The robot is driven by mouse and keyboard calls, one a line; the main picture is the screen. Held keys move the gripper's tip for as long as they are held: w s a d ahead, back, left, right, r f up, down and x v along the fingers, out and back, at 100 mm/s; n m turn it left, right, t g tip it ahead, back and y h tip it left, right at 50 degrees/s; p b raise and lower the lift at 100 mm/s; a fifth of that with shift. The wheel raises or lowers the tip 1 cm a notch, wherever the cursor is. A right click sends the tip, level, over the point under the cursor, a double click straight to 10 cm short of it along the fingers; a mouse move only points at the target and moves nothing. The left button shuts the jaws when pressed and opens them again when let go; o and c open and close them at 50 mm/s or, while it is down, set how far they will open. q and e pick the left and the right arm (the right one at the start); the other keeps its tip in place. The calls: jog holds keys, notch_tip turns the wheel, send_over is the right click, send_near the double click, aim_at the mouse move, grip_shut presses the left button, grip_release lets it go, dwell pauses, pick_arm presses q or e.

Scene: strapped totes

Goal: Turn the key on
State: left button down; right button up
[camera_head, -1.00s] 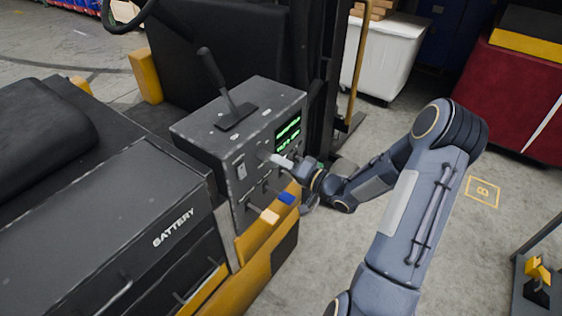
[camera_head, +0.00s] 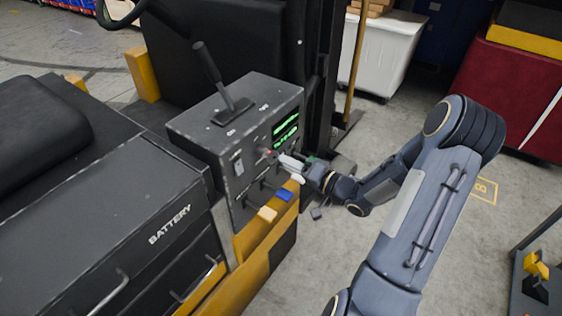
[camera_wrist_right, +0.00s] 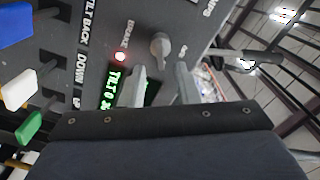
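The grey control console (camera_head: 205,130) of a forklift stands in the middle of the head view. Its side panel carries a green-lit display (camera_head: 286,130) and a small red light, which also shows in the right wrist view (camera_wrist_right: 121,57) beside the word BRAKE. A grey key-like knob (camera_wrist_right: 160,47) sticks out of the panel in the wrist view. My right gripper (camera_head: 282,160) is in front of this panel. In the wrist view its two fingers (camera_wrist_right: 161,78) are apart, with the knob just beyond the gap between their tips. The knob is not clear in the head view. My left gripper is out of view.
A black lever (camera_head: 212,75) rises from the console top. Blue, white and green lever handles (camera_wrist_right: 18,85) stick out of the panel near my right gripper. A battery cover (camera_head: 120,210) lies at left. Open floor is at right, with a white bin (camera_head: 390,55) behind.

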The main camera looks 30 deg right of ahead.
jog(key=v, duration=0.3)
jog(key=shift+s+d, duration=0.15)
jog(key=shift+s, duration=0.2)
jog(key=s+a+r+n+g+h+b, duration=0.1)
jog(key=s+r+n+g+h, duration=0.15)
jog(key=r+g+h, duration=0.5)
jog(key=s+a+f+n+g+y, duration=0.2)
jog(key=s+a+n+g+y, duration=0.1)
jog(key=s+a, duration=1.1)
jog(key=s+y, duration=0.1)
jog(key=s, duration=0.2)
jog(key=shift+s+a+f+b, duration=0.25)
jog(key=shift+a+b, duration=0.15)
jog(key=shift+y, duration=0.25)
